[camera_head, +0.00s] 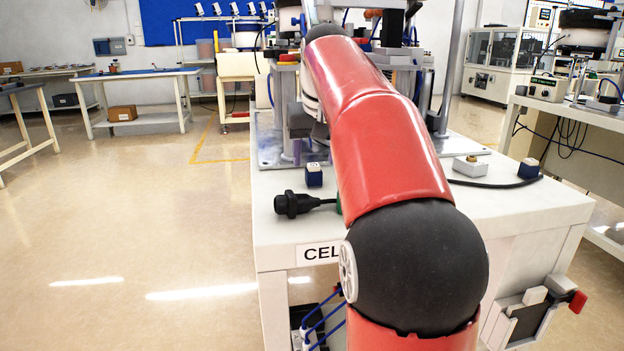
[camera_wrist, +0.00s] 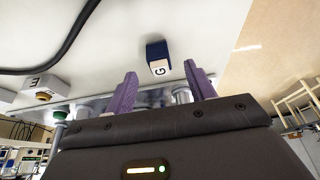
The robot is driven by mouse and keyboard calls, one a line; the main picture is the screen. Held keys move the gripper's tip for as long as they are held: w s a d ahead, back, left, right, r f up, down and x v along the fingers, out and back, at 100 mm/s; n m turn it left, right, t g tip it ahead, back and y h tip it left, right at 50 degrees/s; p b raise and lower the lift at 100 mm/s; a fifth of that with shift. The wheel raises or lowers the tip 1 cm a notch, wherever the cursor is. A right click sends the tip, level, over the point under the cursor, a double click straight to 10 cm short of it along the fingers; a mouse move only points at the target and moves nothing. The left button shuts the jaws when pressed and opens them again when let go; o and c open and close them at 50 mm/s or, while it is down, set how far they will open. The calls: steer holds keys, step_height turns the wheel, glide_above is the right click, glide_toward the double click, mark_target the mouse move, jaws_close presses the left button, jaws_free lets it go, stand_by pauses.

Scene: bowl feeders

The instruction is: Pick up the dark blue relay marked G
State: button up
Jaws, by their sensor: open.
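The dark blue relay marked G (camera_wrist: 155,50) stands on the white bench top in the wrist view, its pale lettered face showing. It appears to be the small dark blue block (camera_head: 314,176) near the left edge of the bench in the head view. My gripper (camera_wrist: 162,84) is open, with its two purple fingers apart. In the wrist view the relay shows in the gap between the fingers, beyond their tips and apart from them. Nothing is held. The head view does not show the fingers clearly.
A pale block marked E with a brass-coloured knob (camera_wrist: 42,94) is left of the relay in the wrist view. A black connector (camera_head: 291,204) lies near the bench's left front. Another dark blue block (camera_head: 528,169) and a black cable (camera_head: 490,184) lie at right.

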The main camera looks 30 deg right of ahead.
mark_target(314, 166)
steer(key=b+x, duration=0.1)
steer(key=x, duration=0.3)
steer(key=shift+w+d+f, duration=0.1)
steer(key=shift+w+f, duration=0.15)
steer(key=shift+f, duration=0.1)
steer(key=shift+c, duration=0.4)
steer(key=shift+r, duration=0.1)
steer(key=c, duration=1)
